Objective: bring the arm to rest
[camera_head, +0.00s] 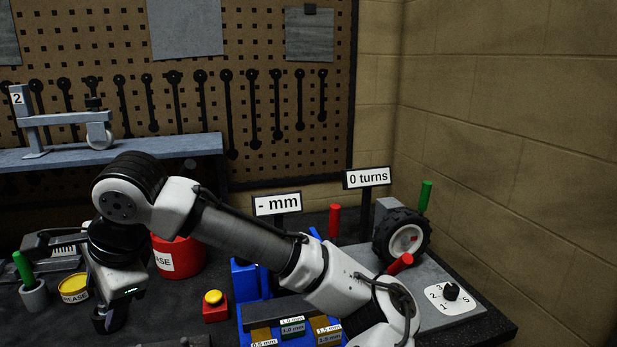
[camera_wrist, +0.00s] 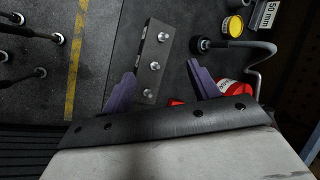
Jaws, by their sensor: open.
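My white and black arm reaches across the front of the bench from the lower right, bending down at the left. My gripper (camera_head: 108,318) hangs at its end, pointing down over the dark bench top, left of the red button box. In the wrist view my gripper (camera_wrist: 161,69) shows two purple fingers spread apart, with nothing held between them. A dark plate with several round metal studs (camera_wrist: 152,62) lies beyond the fingertips; how far below, I cannot tell. My arm hides part of the blue stand and the bench behind it.
A red container (camera_head: 180,258), yellow tin (camera_head: 74,288) and green-handled cup (camera_head: 34,294) stand near my gripper. The red box with yellow button (camera_head: 214,306) and blue stand (camera_head: 246,282) lie to its right. A wheel (camera_head: 402,238) and numbered dial (camera_head: 450,296) sit at the right.

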